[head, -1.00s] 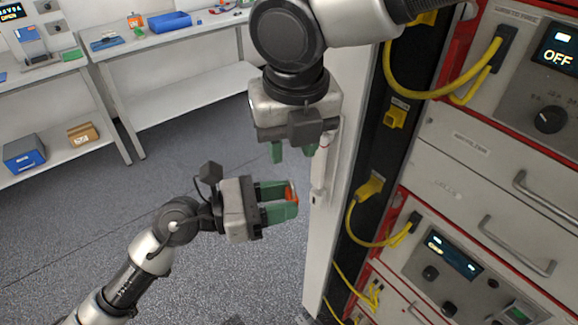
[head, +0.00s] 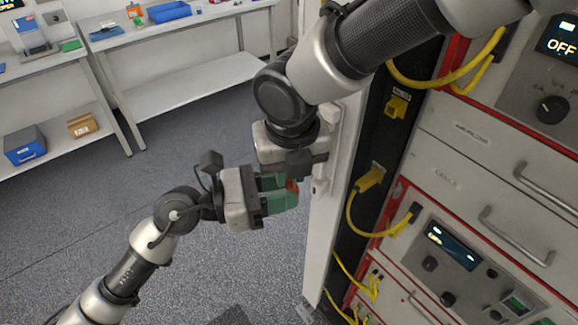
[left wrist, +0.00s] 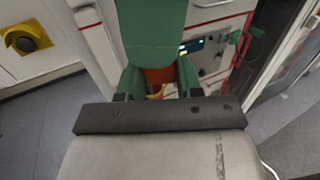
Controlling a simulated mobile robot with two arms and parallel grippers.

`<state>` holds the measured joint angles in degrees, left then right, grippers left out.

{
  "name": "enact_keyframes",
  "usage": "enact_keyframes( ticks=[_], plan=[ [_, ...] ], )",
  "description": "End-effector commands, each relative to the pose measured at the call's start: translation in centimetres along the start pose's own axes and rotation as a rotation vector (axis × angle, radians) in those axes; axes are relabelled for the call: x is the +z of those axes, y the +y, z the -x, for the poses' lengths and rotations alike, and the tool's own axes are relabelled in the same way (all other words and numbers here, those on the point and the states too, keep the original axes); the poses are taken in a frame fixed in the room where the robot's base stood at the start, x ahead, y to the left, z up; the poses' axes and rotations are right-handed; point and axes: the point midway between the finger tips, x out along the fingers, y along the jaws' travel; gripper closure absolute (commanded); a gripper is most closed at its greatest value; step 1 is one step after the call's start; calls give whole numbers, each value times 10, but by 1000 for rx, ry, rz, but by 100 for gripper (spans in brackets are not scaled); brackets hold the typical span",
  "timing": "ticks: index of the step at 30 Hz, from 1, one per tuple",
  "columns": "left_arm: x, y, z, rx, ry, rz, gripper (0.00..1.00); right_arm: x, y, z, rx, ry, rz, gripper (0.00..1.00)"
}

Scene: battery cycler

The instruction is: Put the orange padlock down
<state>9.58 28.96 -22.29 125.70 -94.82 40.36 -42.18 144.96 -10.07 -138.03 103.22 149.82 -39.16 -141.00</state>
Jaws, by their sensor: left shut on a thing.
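The orange padlock (head: 293,185) shows as a small orange patch at the tips of my left gripper (head: 284,190), mostly hidden by the green fingers. My left gripper is shut on it in mid-air, beside the white rack edge. In the left wrist view, an orange part of the padlock (left wrist: 158,76) shows between green finger parts. My right gripper (head: 292,172) points down from above, right over the left fingertips. Its fingers are largely hidden in the head view, so I cannot tell whether they touch the padlock or are open.
The equipment rack (head: 465,140) with drawers, handles and yellow cables stands close on the right. A white workbench (head: 185,35) with a blue bin (head: 169,11) is at the back left. Open floor lies between.

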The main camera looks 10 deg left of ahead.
Motion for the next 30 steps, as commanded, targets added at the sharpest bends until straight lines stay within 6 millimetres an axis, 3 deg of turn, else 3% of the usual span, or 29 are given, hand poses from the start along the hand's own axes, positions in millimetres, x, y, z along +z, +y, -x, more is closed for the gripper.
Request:
enact_keyframes(
  ticks=[1,3,8,9,14,23,30],
  plan=[
    [0,0,0,0,-1,0,81,0,0,0,0,0,0,89],
    [0,0,0,0,-1,0,81,0,0,0,1,0,0,100],
    [0,0,0,-1,-1,0,81,0,2,0,3,0,1,100],
    [0,0,0,-1,-1,0,58,0,2,0,4,-1,1,100],
    [0,0,0,0,-1,0,34,0,1,0,3,0,1,100],
    [0,0,2,0,0,1,34,0,0,0,1,0,0,100],
    [-1,0,36,2,5,1,34,0,0,0,0,0,0,100]
  ],
)
